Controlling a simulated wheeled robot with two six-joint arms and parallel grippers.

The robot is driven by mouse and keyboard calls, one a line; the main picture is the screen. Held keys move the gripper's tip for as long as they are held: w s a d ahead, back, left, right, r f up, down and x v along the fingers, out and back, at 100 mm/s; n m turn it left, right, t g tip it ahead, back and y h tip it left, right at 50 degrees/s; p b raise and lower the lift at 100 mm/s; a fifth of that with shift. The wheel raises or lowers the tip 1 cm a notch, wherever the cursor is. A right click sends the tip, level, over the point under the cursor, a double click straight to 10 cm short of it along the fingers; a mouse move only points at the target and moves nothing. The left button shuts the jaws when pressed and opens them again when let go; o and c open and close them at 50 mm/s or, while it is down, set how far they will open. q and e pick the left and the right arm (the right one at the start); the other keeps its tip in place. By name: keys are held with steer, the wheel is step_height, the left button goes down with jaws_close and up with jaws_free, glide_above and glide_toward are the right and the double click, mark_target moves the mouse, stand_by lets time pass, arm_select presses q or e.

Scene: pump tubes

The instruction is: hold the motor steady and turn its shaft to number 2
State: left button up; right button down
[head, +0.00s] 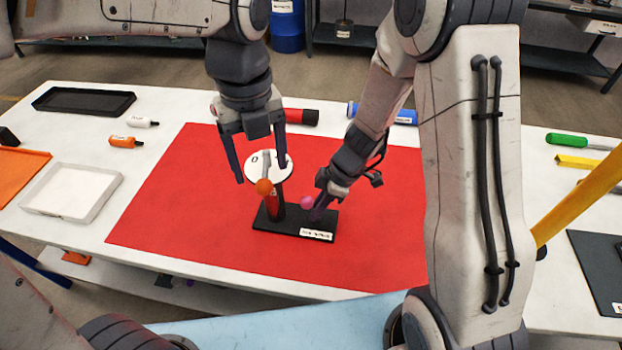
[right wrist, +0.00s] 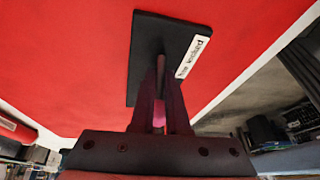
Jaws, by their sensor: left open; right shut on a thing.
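The motor stands on a black base plate (head: 268,226) on the red mat. A dark red column (head: 276,205) carries a round white dial (head: 284,172) with a grey pointer and an orange ball (head: 264,187) at its near side. A "0" shows at the dial's left; other numbers are hidden or unreadable. My left gripper (head: 261,175) is open, its fingers on either side of the dial. My right gripper (head: 316,214) is shut on a pink-topped post (head: 307,202) at the base's right. The post also shows between its fingers in the right wrist view (right wrist: 159,105).
The red mat (head: 170,215) has clear room left of the motor. White and orange bottles (head: 125,141), a white tray (head: 72,192) and an orange tray lie left. Red and blue cylinders lie behind. Green and yellow tools and a dark panel lie right.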

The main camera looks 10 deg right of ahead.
mark_target(257, 190)
arm_select(q)
steer(key=shift+f, duration=3.25)
jaws_close()
steer(key=shift+f, duration=0.15)
steer(key=shift+a+m, duration=0.6)
steer(key=shift+m, duration=0.2)
steer(key=shift+a, duration=0.1)
